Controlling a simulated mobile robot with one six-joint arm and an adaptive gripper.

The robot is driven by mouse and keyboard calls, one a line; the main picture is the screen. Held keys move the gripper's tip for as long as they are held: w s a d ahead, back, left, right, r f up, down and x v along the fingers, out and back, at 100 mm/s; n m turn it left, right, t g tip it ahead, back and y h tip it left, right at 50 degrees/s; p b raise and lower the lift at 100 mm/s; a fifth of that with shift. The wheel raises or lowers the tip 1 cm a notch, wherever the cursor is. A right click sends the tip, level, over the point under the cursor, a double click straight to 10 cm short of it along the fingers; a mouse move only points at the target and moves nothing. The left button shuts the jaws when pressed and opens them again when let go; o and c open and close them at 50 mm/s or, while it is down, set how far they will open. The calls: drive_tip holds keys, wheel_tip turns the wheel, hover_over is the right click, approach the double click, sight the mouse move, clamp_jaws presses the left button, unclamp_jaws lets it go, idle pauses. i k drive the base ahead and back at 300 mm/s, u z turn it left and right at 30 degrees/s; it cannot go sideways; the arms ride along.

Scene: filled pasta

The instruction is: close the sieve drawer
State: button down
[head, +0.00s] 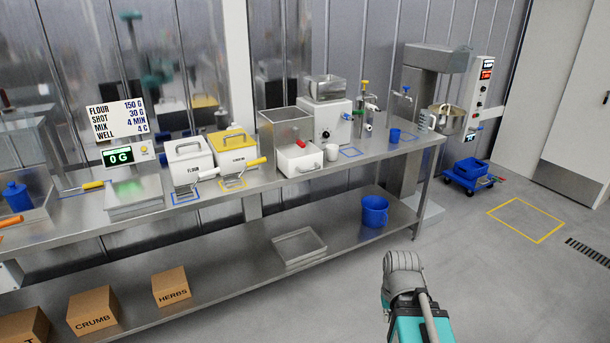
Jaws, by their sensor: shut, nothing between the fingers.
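The sieve drawer (299,160) is a white box with a metal handle on its front, low on the worktop. It juts forward from under an open-topped metal bin (286,127), so it looks pulled out. A red piece (300,143) shows at its upper edge. How far the drawer runs back under the bin is hidden. Part of my own arm shows at the bottom right, on the floor side of the bench. My gripper's fingers are not in view, and nothing of mine touches the drawer.
A white cup (332,152) stands right of the drawer. A yellow-lidded bin (233,147) and a flour bin (188,161) stand left of it, with scoops in front. A white machine (326,125) stands behind right. The floor in front of the bench is clear.

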sight(292, 161)
drive_tip(key=z, duration=0.1)
drive_tip(key=i, duration=0.95)
drive_tip(key=u, duration=0.05)
